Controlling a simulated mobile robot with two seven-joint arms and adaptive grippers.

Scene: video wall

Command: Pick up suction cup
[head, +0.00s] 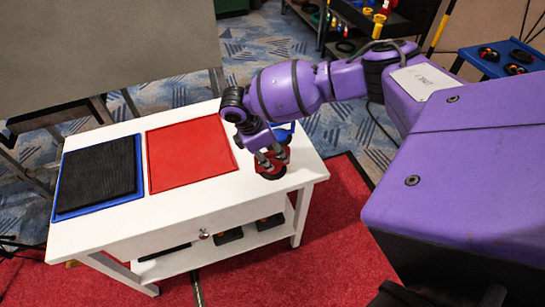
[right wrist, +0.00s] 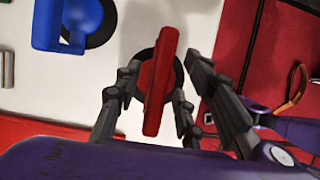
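A red suction cup with a long red handle and a dark round base stands on the white table, near its right end. It shows in the head view (head: 270,171) and in the right wrist view (right wrist: 157,85). My right gripper (head: 273,157) reaches down over it. In the right wrist view the gripper (right wrist: 160,78) is open, with its fingers on either side of the red handle and a visible gap on the left. Whether the right finger touches the handle is unclear. A blue suction cup (right wrist: 72,22) stands behind, mostly hidden by my arm in the head view. My left gripper is not in view.
The white table (head: 205,207) also bears a flat red tray (head: 188,154) and a blue tray with a dark ribbed pad (head: 97,176). Its lower shelf holds dark items (head: 228,236). A large grey panel (head: 100,45) stands behind; a blue stand (head: 495,60) is at top right.

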